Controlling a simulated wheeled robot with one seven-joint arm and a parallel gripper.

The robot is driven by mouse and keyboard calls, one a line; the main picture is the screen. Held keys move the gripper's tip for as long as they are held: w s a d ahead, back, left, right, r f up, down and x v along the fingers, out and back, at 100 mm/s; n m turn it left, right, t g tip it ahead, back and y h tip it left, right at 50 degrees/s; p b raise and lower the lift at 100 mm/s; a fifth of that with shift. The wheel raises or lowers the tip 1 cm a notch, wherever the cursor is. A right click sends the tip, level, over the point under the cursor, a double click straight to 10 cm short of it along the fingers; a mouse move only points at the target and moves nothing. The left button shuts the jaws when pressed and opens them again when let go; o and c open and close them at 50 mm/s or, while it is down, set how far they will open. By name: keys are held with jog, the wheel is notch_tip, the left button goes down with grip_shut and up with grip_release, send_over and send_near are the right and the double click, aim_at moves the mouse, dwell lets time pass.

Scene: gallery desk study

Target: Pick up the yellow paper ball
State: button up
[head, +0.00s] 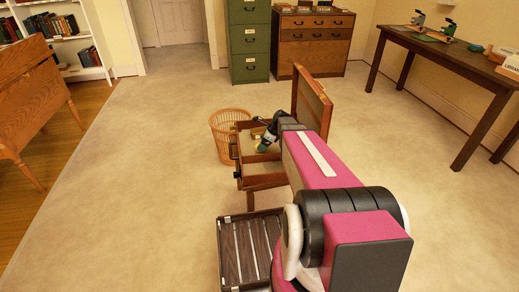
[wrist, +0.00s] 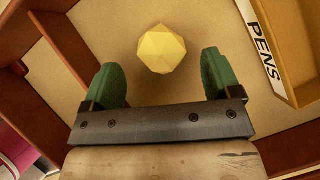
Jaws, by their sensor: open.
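The yellow paper ball (wrist: 162,49) is faceted and lies on the tan floor of a shallow wooden box (wrist: 62,38) in the wrist view. My gripper (wrist: 164,72) is open and empty, with green fingers on either side of a gap. The ball is just beyond the fingertips, roughly centred between them, and not held. In the head view my gripper (head: 265,144) is over the open wooden box (head: 252,180), and I cannot make out the ball there.
A tray labelled PENS (wrist: 268,45) sits right of the ball, close to the right finger. The box's raised lid (head: 311,100) stands beside my arm. A wicker basket (head: 226,135) is left of the box.

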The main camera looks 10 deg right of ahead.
jog(key=shift+x, duration=1.6)
jog(key=shift+w, duration=0.15)
jog(key=c, duration=1)
jog(key=shift+r, duration=0.2)
